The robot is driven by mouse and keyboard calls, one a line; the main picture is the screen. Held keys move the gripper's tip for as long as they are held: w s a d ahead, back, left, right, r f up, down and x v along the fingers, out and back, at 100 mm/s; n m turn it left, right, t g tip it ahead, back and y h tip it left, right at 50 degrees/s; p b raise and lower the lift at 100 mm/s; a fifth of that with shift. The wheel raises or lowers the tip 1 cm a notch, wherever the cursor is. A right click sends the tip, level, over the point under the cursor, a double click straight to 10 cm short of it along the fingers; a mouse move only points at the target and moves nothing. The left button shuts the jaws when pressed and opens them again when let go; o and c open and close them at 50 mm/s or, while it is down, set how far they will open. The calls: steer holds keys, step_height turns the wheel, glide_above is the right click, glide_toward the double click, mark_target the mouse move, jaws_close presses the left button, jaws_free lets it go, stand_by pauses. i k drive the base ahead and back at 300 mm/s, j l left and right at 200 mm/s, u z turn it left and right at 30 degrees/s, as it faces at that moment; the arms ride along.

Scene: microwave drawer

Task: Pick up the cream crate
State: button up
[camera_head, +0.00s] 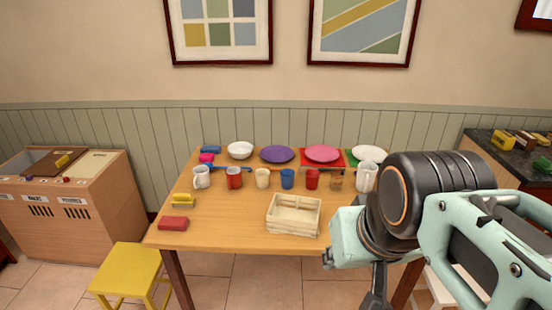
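The cream crate (293,222) is a small slatted box. It sits upright on the wooden table (225,242), near the front edge and right of the table's middle. It looks empty. My gripper (372,300) shows only in part at the bottom of the view, to the right of the crate and apart from it. It points down in front of the table. The fingertips are cut off or hidden by the arm, so I cannot tell if it is open or shut.
Several cups stand in a row behind the crate, with a white pitcher (366,178) at the right. Plates and a white bowl (240,150) lie at the back. A yellow stool (127,272) stands before the table.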

mark_target(302, 223)
steer(key=i+l+u, duration=0.1)
steer(key=i+l, duration=0.25)
steer(key=i+l+u, duration=0.15)
steer(key=i+l, duration=0.15)
steer(key=i+l+u, duration=0.1)
steer(key=i+l, duration=0.2)
steer(key=l, duration=0.2)
steer(key=i+l+u, duration=0.1)
steer(key=i+l, duration=0.15)
steer(key=l, duration=0.2)
